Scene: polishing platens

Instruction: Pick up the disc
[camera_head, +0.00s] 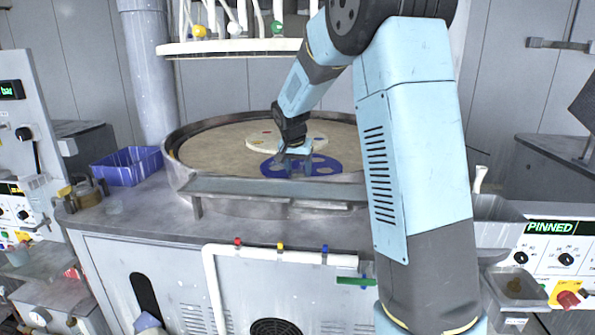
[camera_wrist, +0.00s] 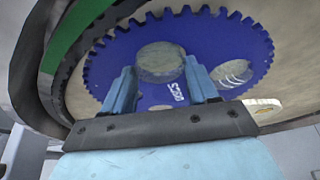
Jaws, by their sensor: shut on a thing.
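The disc (camera_head: 325,167) is blue, flat and round, with several round openings. In the head view it is at the near side of the round beige platen, under my gripper (camera_head: 294,158). In the wrist view the disc (camera_wrist: 110,67) shows a toothed edge, white lettering and a large grey round area near its middle. My gripper (camera_wrist: 160,88) is shut on the disc, with its two light blue fingers apart and part of the disc between them. The fingertips are partly hidden against it. I cannot tell whether the disc touches the platen.
The platen (camera_head: 215,150) sits inside a raised metal rim. A paler disc (camera_head: 262,143) with coloured dots lies behind the blue one. An overhead ring (camera_head: 235,47) with coloured knobs hangs above the back. A blue bin (camera_head: 128,167) stands left; control panels flank both sides.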

